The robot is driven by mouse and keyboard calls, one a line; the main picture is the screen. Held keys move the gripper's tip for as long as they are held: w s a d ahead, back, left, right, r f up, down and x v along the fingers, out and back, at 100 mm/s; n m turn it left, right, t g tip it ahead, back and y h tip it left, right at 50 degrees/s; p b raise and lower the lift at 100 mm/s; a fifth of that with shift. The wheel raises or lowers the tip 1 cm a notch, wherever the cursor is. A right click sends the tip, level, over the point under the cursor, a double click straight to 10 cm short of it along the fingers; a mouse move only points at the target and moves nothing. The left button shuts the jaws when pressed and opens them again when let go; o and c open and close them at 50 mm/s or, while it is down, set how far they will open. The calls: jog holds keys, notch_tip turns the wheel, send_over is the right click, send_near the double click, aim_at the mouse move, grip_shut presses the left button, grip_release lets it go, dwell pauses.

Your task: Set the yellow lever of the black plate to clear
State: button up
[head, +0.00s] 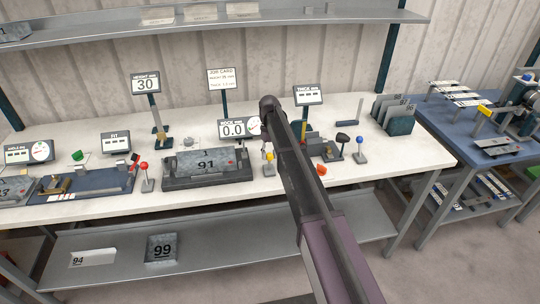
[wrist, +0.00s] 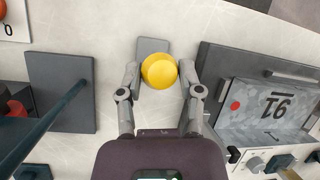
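The yellow lever knob (wrist: 159,70) is a round ball above a small grey base (wrist: 150,45) on the bench. In the head view, the yellow lever (head: 269,157) stands just right of the black plate (head: 205,180). The plate carries a grey block marked 91; it also shows in the wrist view (wrist: 208,55). My gripper (wrist: 159,72) is over the lever with its fingers apart, one on each side of the yellow ball. Narrow gaps appear between fingers and ball; contact cannot be told. In the head view my arm hides most of my gripper. No clear label is readable at the lever.
A red-knobbed lever (head: 144,168) stands left of the plate. A blue-knobbed lever (head: 360,142) and black-topped post (head: 341,140) stand to the right. The gauge display reading 0.0 (head: 233,129) stands behind. In the wrist view a dark post base (wrist: 62,80) lies left of my gripper.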

jog(key=o, duration=0.4)
jog(key=shift+d, duration=0.15)
jog(key=shift+o, duration=0.2)
jog(key=s+d+m+t, duration=0.2)
jog(key=s+d, duration=0.8)
jog(key=s, duration=0.4)
jog(key=s+d+f+m+t, duration=0.1)
jog(key=s+d+m+t, duration=0.1)
jog(key=s+d, duration=0.9)
jog(key=s+m, duration=0.1)
jog(key=s, duration=0.2)
jog(key=shift+f+m+t, duration=0.3)
jog(key=shift+t, duration=0.1)
jog(key=shift+a, duration=0.1)
